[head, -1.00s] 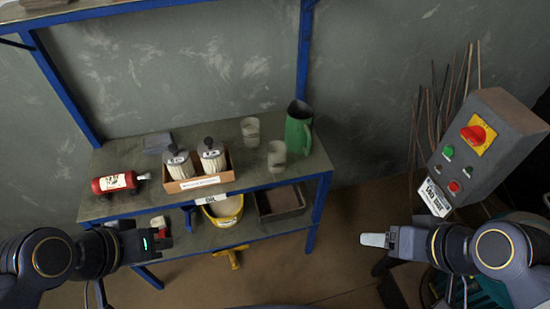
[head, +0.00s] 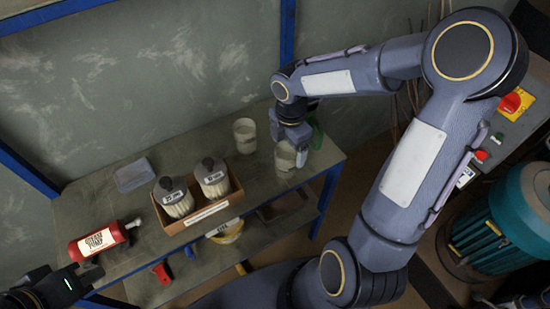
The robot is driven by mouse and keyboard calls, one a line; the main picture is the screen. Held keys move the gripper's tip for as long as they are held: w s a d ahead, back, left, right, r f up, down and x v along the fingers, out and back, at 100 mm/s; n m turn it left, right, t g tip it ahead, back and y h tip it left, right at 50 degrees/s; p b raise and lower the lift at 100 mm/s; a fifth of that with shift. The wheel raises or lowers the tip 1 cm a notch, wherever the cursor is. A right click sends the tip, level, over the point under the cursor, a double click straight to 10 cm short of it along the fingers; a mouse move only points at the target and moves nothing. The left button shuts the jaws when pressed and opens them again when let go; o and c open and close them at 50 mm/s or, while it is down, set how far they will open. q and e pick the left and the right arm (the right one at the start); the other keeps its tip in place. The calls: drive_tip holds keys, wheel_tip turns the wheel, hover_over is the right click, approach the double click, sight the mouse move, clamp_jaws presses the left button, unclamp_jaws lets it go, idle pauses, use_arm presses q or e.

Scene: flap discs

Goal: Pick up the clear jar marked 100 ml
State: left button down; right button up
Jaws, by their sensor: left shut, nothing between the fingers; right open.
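Two clear jars stand on the shelf's upper board. One jar (head: 245,136) is further back and left, the other jar (head: 284,160) nearer the front right. I cannot read a 100 ml mark on either. My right gripper (head: 293,152) points down at the nearer jar, its open fingers at the jar's upper part and hiding some of it. Whether they touch the jar I cannot tell. My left gripper (head: 72,284) is shut and empty at the lower left, away from the jars.
A cardboard box (head: 212,211) with two dark-capped containers stands left of the jars. A red bottle (head: 103,240) lies further left. A green jug (head: 317,135) is mostly hidden behind my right gripper. A yellow bucket (head: 228,233) is on the lower shelf.

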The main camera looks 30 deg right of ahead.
drive_tip(key=f, duration=0.6)
drive_tip(key=shift+w+a+f+b, duration=0.15)
drive_tip(key=shift+a+f+b, duration=0.05)
drive_tip(key=shift+b, duration=0.15)
drive_tip(key=shift+c, duration=0.2)
drive_tip(key=c, duration=1)
drive_tip(key=shift+c, duration=0.2)
drive_tip(key=shift+r, duration=0.15)
